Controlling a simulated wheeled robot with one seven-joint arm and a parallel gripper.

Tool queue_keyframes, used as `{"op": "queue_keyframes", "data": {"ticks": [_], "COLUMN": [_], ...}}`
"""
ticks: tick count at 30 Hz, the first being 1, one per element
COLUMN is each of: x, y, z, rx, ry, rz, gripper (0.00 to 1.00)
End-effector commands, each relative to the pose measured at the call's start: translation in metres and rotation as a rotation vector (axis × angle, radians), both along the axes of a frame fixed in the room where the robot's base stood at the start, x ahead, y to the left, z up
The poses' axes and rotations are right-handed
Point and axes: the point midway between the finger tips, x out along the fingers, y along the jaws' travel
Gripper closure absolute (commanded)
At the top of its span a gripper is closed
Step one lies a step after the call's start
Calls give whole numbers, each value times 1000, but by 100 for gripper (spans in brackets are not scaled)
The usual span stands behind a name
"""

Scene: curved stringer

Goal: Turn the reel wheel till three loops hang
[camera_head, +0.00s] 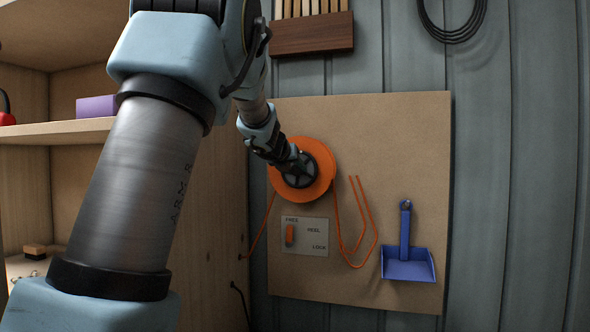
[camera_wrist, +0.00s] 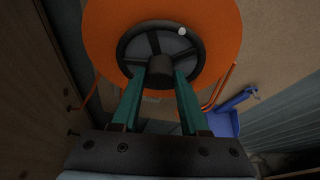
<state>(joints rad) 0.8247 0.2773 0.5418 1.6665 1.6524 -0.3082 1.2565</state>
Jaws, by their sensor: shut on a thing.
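The orange reel (camera_head: 327,165) is mounted on a tan board, with a dark spoked wheel (camera_head: 301,180) at its centre. In the wrist view the wheel (camera_wrist: 127,62) has a dark central hub (camera_wrist: 160,68) and a small white spot (camera_wrist: 182,31) on its upper right rim. My gripper (camera_wrist: 160,82) has its two teal fingers on either side of the hub, shut on it. Orange cord (camera_head: 338,225) hangs below the reel at right in a long bend, and another strand (camera_head: 262,225) runs down at left. I cannot tell the loop count.
A plate (camera_head: 318,240) marked FREE, REEL and LOCK carries an orange lever (camera_head: 290,235), standing toward the FREE end. A blue dustpan (camera_head: 408,262) hangs at right. Wooden shelves (camera_head: 60,132) stand close at left. A wooden block rack (camera_head: 312,35) is above.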

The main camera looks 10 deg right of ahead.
Motion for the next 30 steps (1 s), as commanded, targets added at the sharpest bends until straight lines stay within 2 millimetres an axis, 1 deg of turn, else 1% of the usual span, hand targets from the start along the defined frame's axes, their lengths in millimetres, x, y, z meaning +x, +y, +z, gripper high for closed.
{"op": "queue_keyframes", "data": {"ticks": [2, 30], "x": [1, 4], "y": [3, 6], "z": [-1, -9], "rx": [-63, -849], "ry": [35, 464], "rz": [4, 1], "gripper": [100, 100]}}
